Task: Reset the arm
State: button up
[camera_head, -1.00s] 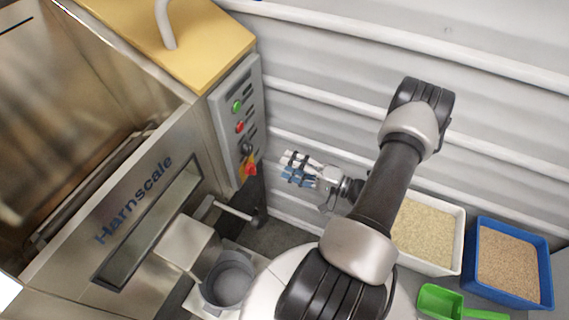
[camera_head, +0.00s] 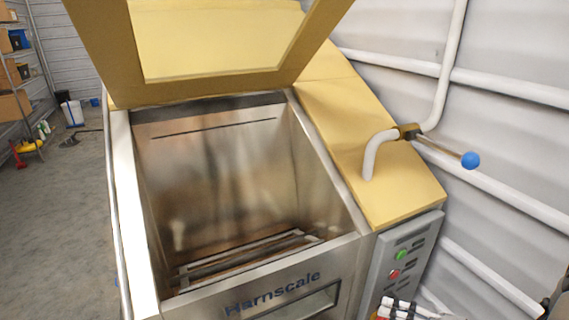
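My gripper (camera_head: 396,309) shows only in part at the bottom edge of the head view, just below the control panel. Its white and black finger parts are visible, but the rest is cut off by the frame. I cannot tell whether it is open or shut now. A sliver of my arm shows at the lower right edge.
The steel hopper (camera_head: 350,250) marked "Harnscale" stands open and looks empty, its yellow lid (camera_head: 100,60) raised. A control panel (camera_head: 405,262) with green and red buttons is on its right. A pipe with a blue-ended valve lever (camera_head: 440,147) runs along the wall. Open floor (camera_head: 60,220) lies left.

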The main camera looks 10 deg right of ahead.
jog(key=s+a+r+n+g+h, duration=0.5)
jog(key=a+r+g, duration=0.4)
jog(key=a, duration=0.4)
jog(key=s+a+r+n+t+h, duration=0.2)
jog(key=s+r+n+t+h, duration=0.1)
jog(key=s+r+h, duration=0.4)
jog(key=shift+s+r+t, duration=0.55)
jog(key=shift+s+t, duration=0.05)
jog(key=shift+s, duration=0.15)
